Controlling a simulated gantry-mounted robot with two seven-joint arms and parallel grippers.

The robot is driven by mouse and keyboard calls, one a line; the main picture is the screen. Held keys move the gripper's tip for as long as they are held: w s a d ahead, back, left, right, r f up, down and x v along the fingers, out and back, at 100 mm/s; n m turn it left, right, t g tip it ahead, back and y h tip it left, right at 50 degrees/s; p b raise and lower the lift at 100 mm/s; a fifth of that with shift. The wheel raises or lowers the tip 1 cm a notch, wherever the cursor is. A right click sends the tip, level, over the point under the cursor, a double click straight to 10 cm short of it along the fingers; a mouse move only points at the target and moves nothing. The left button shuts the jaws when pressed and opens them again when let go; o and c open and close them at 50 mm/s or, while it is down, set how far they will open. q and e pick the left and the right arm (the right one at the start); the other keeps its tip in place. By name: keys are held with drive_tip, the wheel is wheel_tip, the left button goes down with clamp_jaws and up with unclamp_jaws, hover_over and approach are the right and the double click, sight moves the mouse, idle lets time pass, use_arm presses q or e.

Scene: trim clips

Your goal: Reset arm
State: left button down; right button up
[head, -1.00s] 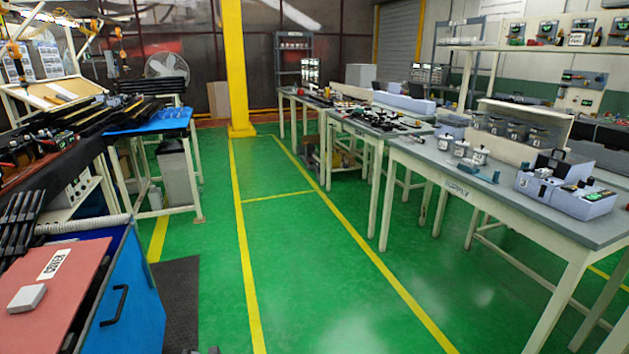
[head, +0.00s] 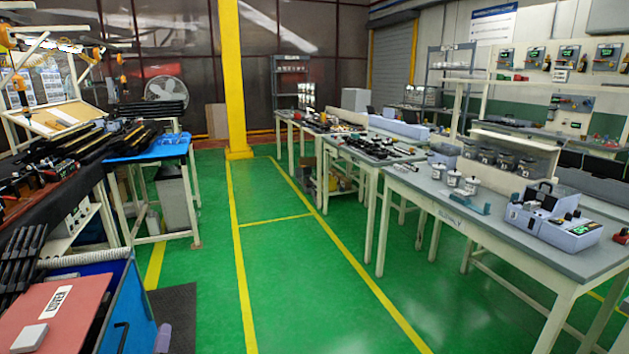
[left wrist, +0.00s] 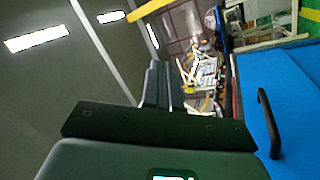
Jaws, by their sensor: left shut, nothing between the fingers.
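My left gripper (left wrist: 163,82) shows in the left wrist view. Its grey fingers stand close together beyond a dark crossbar, with nothing visible between them. The blue cabinet (left wrist: 274,92) with a black handle is to its right, apart from the fingers. In the head view, a small pale lavender piece (head: 163,338) shows at the bottom edge beside the blue cabinet (head: 138,318); I cannot tell which part it is. My right gripper is in neither view.
A red board (head: 45,318) with a white block (head: 29,338) lies at the lower left. A grey bench (head: 420,192) with jars and instruments runs along the right. The green floor (head: 290,270) between is clear.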

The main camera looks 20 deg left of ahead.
use_arm(q)
drive_tip(key=s+d+f+m+g+h+p, duration=0.2)
drive_tip(key=s+d+m+g+h, duration=0.15)
drive_tip(key=d+m, duration=0.45)
drive_tip(key=s+d+f+m+g+h+p, duration=0.1)
drive_tip(key=s+d+m+g+h+p, duration=0.25)
drive_tip(key=d, duration=0.85)
drive_tip(key=s+d+r+m+g+h+p, duration=0.15)
drive_tip(key=s+d+m+g, duration=0.25)
drive_tip(key=s+d, duration=0.55)
drive_tip(key=s+d+r+m+g+h+p, duration=0.1)
drive_tip(key=s+d+m+g+h+p, duration=0.25)
drive_tip(key=s+d, duration=0.6)
wheel_tip(320, 180, up, 37)
drive_tip(key=a+p, duration=0.2)
drive_tip(key=p, duration=3.3)
drive_tip(key=shift+s+f+g+p, duration=0.15)
drive_tip(key=shift+s+g+p, duration=0.15)
drive_tip(key=shift+g+p, duration=0.1)
drive_tip(key=c, duration=1.8)
unclamp_jaws()
